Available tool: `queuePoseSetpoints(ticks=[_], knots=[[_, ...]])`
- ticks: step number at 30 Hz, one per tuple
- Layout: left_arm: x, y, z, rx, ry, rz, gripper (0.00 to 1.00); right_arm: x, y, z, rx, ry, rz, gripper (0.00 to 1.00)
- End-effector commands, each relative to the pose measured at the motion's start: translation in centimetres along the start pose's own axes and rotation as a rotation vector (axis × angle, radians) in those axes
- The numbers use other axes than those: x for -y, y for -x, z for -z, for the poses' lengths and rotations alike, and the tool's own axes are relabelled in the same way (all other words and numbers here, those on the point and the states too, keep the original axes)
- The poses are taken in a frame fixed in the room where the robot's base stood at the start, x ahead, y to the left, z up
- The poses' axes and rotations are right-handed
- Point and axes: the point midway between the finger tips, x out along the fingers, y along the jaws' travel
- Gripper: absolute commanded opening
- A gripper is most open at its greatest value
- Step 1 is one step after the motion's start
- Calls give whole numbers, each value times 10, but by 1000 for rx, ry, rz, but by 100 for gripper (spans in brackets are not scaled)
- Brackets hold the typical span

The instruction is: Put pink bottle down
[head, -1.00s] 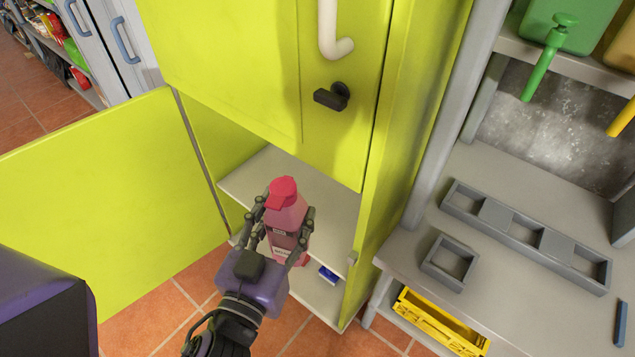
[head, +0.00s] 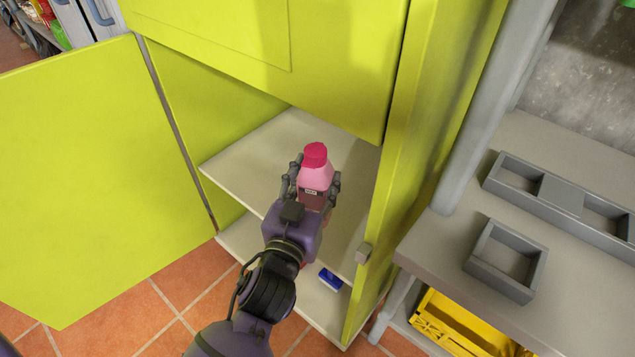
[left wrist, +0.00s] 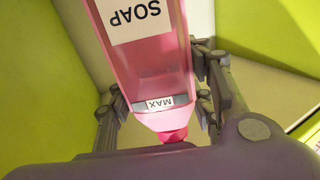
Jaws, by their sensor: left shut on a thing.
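The pink bottle (head: 315,178) has a dark pink cap and stands roughly upright in my left gripper (head: 312,186). In the left wrist view the bottle (left wrist: 150,65) shows a SOAP label and a MAX mark, with the gripper's fingers (left wrist: 160,100) on both sides of it. In the head view the bottle and gripper are inside the open yellow-green cabinet, over its upper grey shelf (head: 262,150). The bottle's base is hidden behind the gripper, so I cannot tell whether it touches the shelf. My right gripper is not in view.
The cabinet door (head: 95,175) stands open at the left, and the cabinet's side wall (head: 425,150) is close on the right. A blue object (head: 330,279) lies on the lower shelf. A grey workbench (head: 440,245) with grey trays stands at the right, above a yellow crate (head: 455,325).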

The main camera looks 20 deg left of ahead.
Motion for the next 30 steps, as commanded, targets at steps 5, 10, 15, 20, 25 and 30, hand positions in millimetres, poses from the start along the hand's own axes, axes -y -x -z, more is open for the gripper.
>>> queuePoseSetpoints(ticks=[5,10,15,20,25,30], knots=[[13,-45,-21,-3,-5,-1,13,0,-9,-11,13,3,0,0],[21,-68,-56,2,-2,1,13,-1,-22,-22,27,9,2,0],[24,-79,-69,0,-1,0,12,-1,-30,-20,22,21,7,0],[26,-86,-76,-1,0,0,12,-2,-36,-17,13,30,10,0],[27,-88,-105,4,-1,0,12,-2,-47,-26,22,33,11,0],[26,-88,-110,-1,-1,-1,12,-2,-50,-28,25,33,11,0]])
